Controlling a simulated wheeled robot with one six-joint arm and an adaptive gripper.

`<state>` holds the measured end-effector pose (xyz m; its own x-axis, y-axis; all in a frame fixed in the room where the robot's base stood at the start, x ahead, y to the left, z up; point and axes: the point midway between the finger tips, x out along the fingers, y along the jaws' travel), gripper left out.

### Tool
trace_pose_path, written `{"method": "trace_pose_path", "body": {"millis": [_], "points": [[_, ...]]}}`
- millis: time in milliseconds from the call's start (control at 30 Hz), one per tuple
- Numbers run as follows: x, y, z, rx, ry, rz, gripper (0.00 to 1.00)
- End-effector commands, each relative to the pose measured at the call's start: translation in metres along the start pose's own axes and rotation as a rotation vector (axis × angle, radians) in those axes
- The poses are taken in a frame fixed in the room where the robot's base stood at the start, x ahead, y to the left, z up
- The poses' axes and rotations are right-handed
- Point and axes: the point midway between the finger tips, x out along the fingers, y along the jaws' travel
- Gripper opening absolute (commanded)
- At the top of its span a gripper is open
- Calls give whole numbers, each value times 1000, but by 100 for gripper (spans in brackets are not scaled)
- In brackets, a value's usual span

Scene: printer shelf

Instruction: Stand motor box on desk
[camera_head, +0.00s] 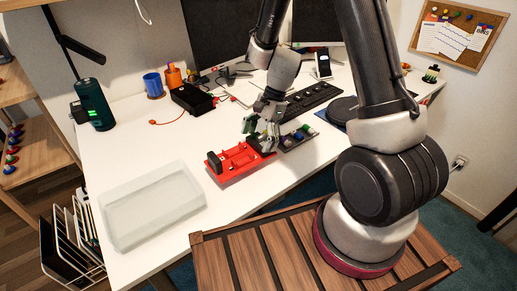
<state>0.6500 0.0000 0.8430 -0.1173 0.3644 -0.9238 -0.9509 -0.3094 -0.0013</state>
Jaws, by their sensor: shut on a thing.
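My gripper (263,132) is low over the desk (150,150), at the right end of a red tray (238,160). It is shut on a small dark block at that end, mostly hidden by the fingers. I cannot tell for sure whether this block is the motor box, or whether it touches the tray or the desk. Another dark block (214,162) stands upright at the tray's left end. A black box (192,99) lies farther back on the desk, with an orange-red cable beside it.
A clear shallow bin (152,205) stands at the front left. A dark tray of small coloured items (298,137) lies right of the gripper, with a keyboard (312,100) behind. A green canister (94,103) and blue mug (153,85) stand at the back left.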

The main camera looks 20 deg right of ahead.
Motion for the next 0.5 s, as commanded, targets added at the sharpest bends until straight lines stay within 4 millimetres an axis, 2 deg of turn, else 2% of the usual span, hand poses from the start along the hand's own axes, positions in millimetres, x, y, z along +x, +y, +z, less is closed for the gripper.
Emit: {"method": "trace_pose_path", "body": {"millis": [200,500], "points": [[31,1,-13,3,-1,3,58],[36,0,-15,0,0,0,58]]}}
